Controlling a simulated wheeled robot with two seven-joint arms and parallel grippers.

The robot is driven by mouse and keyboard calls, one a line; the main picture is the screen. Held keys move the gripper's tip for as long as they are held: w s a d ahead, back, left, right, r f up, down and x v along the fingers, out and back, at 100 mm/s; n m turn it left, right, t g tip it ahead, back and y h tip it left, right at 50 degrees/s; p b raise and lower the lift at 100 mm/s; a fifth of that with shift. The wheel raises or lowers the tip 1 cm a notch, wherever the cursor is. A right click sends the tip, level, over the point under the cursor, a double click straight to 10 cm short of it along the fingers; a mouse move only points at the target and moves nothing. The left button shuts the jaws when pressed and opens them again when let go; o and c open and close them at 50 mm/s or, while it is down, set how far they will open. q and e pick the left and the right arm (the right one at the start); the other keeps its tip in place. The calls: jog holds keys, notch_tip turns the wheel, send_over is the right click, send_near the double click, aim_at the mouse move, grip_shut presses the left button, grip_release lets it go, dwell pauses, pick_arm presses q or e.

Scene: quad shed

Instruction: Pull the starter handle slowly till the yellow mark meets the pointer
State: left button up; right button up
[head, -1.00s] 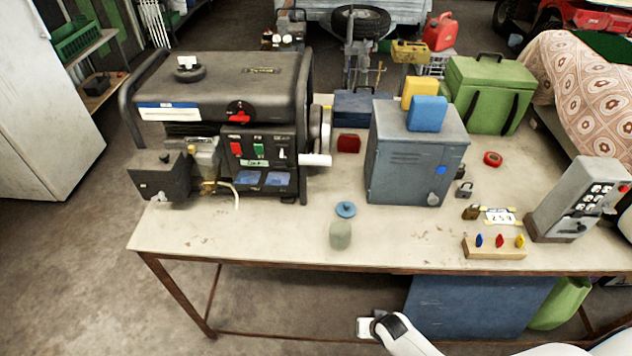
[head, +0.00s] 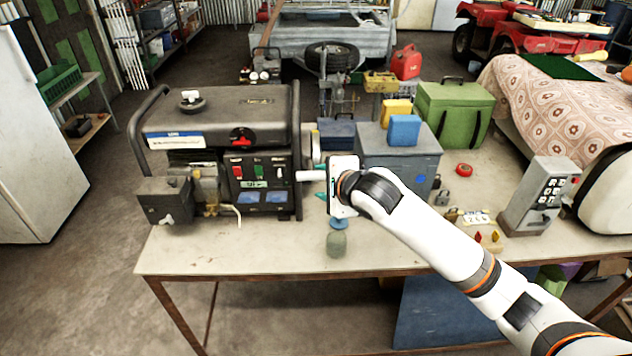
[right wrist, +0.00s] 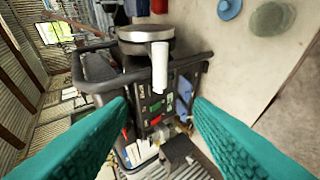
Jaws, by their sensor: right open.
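The generator (head: 225,150) stands at the left of the bench. Its white starter handle (head: 309,175) sticks out from the round recoil housing (head: 313,145) on its right side. My right gripper (head: 326,178) is at the handle's free end, its jaws open. In the right wrist view the white handle (right wrist: 159,68) lies ahead, between and beyond the two teal fingers (right wrist: 160,115), and neither finger grips it. The round housing (right wrist: 146,38) is at the handle's base. My left gripper is not in view.
A grey metal box (head: 371,142) with yellow and blue blocks on top stands right behind my gripper. A grey-green cylinder (head: 336,243) and a blue disc (head: 327,224) lie below it. The bench front (head: 220,250) before the generator is clear.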

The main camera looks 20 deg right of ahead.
aim_at(303, 177)
jog(key=p+x, duration=0.2)
jog(key=x, duration=1)
grip_shut()
